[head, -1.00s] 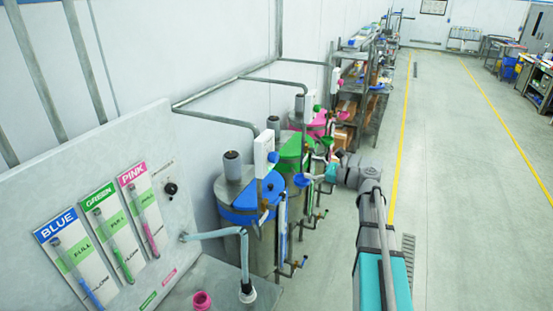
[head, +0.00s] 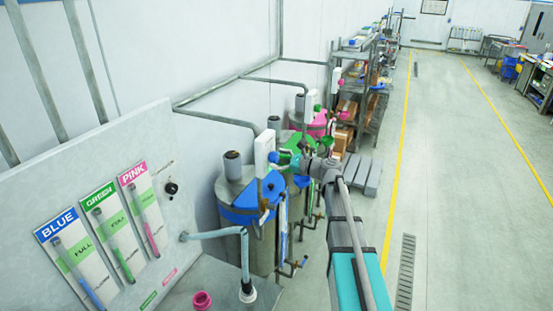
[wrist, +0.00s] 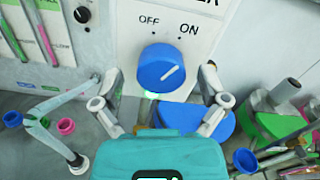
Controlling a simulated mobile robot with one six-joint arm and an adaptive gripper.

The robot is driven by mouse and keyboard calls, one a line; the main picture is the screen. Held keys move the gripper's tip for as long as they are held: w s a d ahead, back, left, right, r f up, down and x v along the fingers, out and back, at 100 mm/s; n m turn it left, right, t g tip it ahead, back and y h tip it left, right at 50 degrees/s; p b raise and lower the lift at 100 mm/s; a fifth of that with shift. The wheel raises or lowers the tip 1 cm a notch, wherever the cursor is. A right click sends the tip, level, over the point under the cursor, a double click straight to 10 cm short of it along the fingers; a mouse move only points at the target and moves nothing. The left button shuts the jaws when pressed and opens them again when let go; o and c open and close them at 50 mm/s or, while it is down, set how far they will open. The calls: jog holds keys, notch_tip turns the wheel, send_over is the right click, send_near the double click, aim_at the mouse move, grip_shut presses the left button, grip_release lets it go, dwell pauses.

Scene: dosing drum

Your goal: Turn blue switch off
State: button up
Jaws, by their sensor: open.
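The blue switch (wrist: 160,68) is a large round knob on a white panel (wrist: 205,18) marked OFF and ON. Its white line points up and right, toward ON. A small green light glows just below it. In the head view the blue switch (head: 273,158) is a small knob on a white box above the blue-lidded drum (head: 247,205). My gripper (wrist: 160,77) is open, with one finger on each side of the knob and a bit of space at each side. In the head view my gripper (head: 284,161) is close to the switch box, partly hidden by my arm.
Green- and pink-lidded drums stand behind the blue one, with pipes above. A sloped panel (head: 100,150) with BLUE, GREEN and PINK gauges is at left. A pink cap (head: 202,300) and a bent pipe (head: 215,233) are nearby. The floor at right is clear.

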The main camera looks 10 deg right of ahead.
jog(key=shift+w+a, duration=0.25)
jog(key=shift+a, duration=0.1)
jog(key=c, duration=1.1)
